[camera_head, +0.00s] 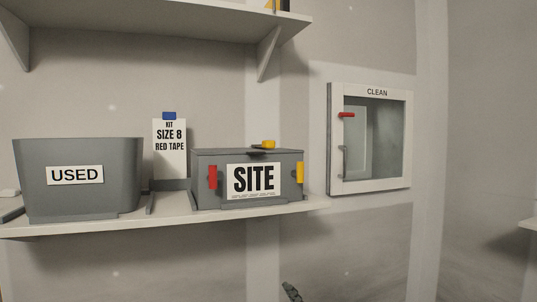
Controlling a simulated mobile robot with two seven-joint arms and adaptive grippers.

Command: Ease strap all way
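No strap can be made out for certain. A grey box marked SITE (248,159) stands on the shelf with its lid down. It has a red tab (213,177) at its front left, a yellow tab (300,173) at its front right and a yellow piece (268,144) on top. A small dark tip (291,292) at the bottom edge slants down to the right. It looks like part of my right gripper, well below the box and apart from it. Its fingers are cut off by the frame. My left gripper is out of view.
A grey bin marked USED (120,190) stands left on the shelf (170,218). A card reading SIZE 8 RED TAPE (169,158) stands behind. A white cabinet marked CLEAN (369,187) with a red piece (346,115) hangs right. An upper shelf (160,30) overhangs.

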